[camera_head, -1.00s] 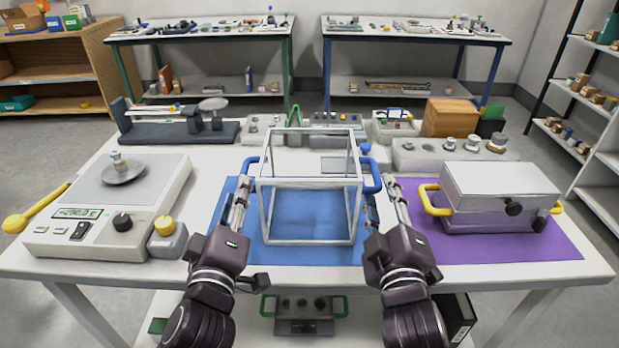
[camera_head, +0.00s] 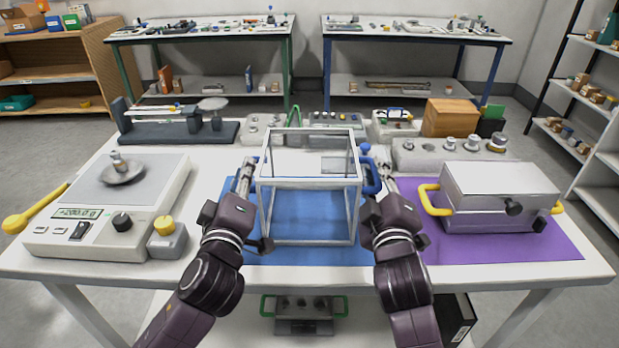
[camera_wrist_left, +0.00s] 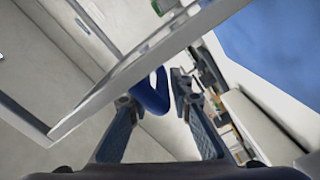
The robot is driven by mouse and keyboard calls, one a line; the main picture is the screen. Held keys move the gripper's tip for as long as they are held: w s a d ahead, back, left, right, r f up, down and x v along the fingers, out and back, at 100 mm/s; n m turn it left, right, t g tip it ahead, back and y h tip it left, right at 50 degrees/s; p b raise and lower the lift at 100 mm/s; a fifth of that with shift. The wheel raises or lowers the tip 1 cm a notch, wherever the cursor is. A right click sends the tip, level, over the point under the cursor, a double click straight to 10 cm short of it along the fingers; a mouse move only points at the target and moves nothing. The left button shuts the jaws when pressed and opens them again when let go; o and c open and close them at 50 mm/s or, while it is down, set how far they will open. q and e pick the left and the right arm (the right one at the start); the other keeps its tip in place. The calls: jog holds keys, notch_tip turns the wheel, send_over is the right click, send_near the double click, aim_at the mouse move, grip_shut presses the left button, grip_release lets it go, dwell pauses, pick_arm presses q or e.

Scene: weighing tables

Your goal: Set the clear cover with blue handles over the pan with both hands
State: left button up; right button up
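The clear cover (camera_head: 309,184), a see-through box with pale frame edges, stands upright on the blue mat (camera_head: 300,254). Its left blue handle (camera_wrist_left: 152,95) shows in the left wrist view between the spread fingers of my left gripper (camera_wrist_left: 152,90), which is open around it. In the head view my left gripper (camera_head: 245,178) is beside the cover's left side. My right gripper (camera_head: 380,180) is at the right blue handle (camera_head: 367,167); its finger gap is hidden. The round metal pan (camera_head: 121,174) is on the scale (camera_head: 100,220) at the left, with a metal weight (camera_head: 117,160) on it.
A grey case with yellow handles (camera_head: 497,192) sits on a purple mat (camera_head: 530,246) at the right. A weight block (camera_head: 450,156) and a wooden box (camera_head: 450,118) stand behind. A grey block with a yellow knob (camera_head: 167,240) is beside the scale.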

pick_arm(q)
jog(key=shift+f, duration=0.15)
grip_shut()
pick_arm(e)
grip_shut()
pick_arm(q)
jog(key=shift+f, duration=0.15)
